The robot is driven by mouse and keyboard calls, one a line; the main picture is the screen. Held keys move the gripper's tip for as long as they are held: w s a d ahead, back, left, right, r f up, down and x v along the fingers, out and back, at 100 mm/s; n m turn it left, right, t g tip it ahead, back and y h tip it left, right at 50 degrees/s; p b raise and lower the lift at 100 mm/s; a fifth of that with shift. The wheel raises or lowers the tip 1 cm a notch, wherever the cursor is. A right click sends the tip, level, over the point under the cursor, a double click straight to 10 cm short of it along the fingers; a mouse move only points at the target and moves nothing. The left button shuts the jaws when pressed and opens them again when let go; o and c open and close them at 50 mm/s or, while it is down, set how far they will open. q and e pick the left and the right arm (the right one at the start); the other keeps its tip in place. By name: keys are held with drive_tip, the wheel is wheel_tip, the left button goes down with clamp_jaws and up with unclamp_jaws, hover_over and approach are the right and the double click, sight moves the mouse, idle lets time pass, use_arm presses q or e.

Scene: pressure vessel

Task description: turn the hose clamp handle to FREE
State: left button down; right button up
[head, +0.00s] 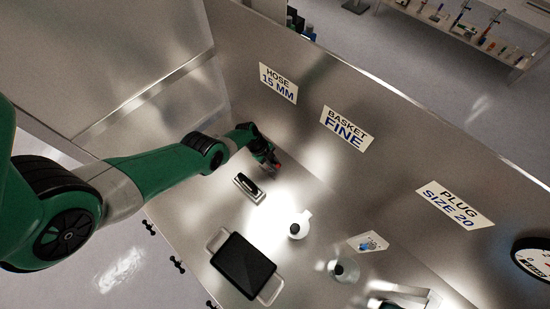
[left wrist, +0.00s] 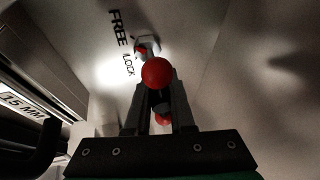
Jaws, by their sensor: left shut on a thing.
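The hose clamp handle has a red ball knob (left wrist: 156,72) that shows large in the left wrist view, between the fingers of my left gripper (left wrist: 159,92). The gripper is shut on the handle. A pale clamp mount with a red part (left wrist: 141,49) sits on the metal surface just beyond the knob. The printed word FREE (left wrist: 119,28) is at upper left, and the word LOCK (left wrist: 129,64) is below it, nearer the knob. In the head view my left gripper (head: 271,162) is at the back panel's foot, hiding most of the handle. My right gripper is not in view.
A black device in a pale holder (head: 249,188) stands just in front of the left gripper. A dark tray with pale handles (head: 243,265), a white bottle (head: 299,225) and a glass vessel (head: 343,270) stand nearer. The back panel carries a HOSE 15 MM sign (head: 278,83).

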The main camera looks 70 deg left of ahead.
use_arm(q)
drive_tip(key=shift+m, duration=0.5)
drive_tip(key=c, duration=0.8)
unclamp_jaws()
drive_tip(key=shift+r, duration=0.1)
drive_tip(key=p+v, duration=1)
drive_tip(key=v, duration=0.1)
drive_tip(key=shift+a+r+p, duration=0.2)
drive_tip(key=shift+a+p, duration=0.05)
drive_tip(key=shift+p, duration=0.05)
drive_tip(key=shift+s, duration=0.1)
